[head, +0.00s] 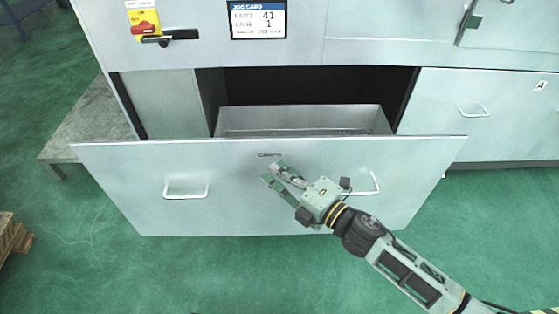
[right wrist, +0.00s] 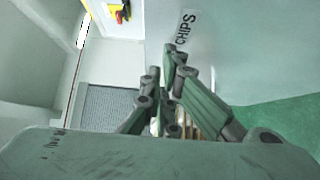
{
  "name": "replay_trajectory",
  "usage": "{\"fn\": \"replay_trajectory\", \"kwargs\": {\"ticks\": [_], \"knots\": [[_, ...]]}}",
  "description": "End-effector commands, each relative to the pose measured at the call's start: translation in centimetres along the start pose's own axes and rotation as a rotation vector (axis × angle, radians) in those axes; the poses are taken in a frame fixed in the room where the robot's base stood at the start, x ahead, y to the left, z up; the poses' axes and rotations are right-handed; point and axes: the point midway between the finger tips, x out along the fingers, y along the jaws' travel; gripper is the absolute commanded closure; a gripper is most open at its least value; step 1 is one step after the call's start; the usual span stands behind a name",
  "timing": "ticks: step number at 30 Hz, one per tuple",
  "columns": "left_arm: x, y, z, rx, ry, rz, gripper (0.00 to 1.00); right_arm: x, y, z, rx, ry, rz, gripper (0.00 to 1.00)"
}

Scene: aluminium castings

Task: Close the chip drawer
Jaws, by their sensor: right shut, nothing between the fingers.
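The chip drawer (head: 235,215) is a wide light-grey front pulled out from the machine, with its metal tray (head: 300,118) showing behind it. It has a left handle (head: 186,190) and a right handle (head: 374,184), the right one partly hidden by my gripper. A CHIPS label (head: 269,155) sits near its top middle; the label also shows in the right wrist view (right wrist: 186,28). My right gripper (head: 272,173) is shut and empty, its fingertips at the drawer front just below the label. I cannot tell whether they touch it. My left gripper is not in view.
The machine carries a red and yellow switch (head: 144,22) and a job card (head: 258,18). A closed drawer marked A (head: 500,115) is at the right. A grey platform (head: 90,125) stands at the left, a wooden pallet (head: 12,238) at the left edge. Green floor is free in front.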

Motion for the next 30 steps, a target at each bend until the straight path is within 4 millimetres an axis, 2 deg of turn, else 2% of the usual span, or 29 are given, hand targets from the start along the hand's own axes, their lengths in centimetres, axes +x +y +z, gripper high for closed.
{"fn": "replay_trajectory", "kwargs": {"ticks": [1, 6, 13, 23, 28, 30], "knots": [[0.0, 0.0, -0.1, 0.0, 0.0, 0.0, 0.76, 0.6, 0.0, 1.0, -0.005, -0.004, 0.0, 1.0], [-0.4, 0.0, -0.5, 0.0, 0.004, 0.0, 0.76, 1.9, -0.1, 2.4, -0.002, -0.004, -0.001, 1.0], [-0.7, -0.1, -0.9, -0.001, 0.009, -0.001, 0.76, 2.4, -0.1, 2.8, 0.001, -0.003, -0.001, 1.0], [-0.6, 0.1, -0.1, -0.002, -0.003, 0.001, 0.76, 2.5, -0.1, 3.0, 0.0, -0.003, -0.001, 1.0], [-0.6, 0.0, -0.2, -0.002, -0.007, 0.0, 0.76, 3.4, 0.0, 4.0, -0.003, -0.004, 0.001, 1.0], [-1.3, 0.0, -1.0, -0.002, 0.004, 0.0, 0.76, 4.2, 0.0, 4.7, -0.004, -0.005, 0.001, 1.0]]}}
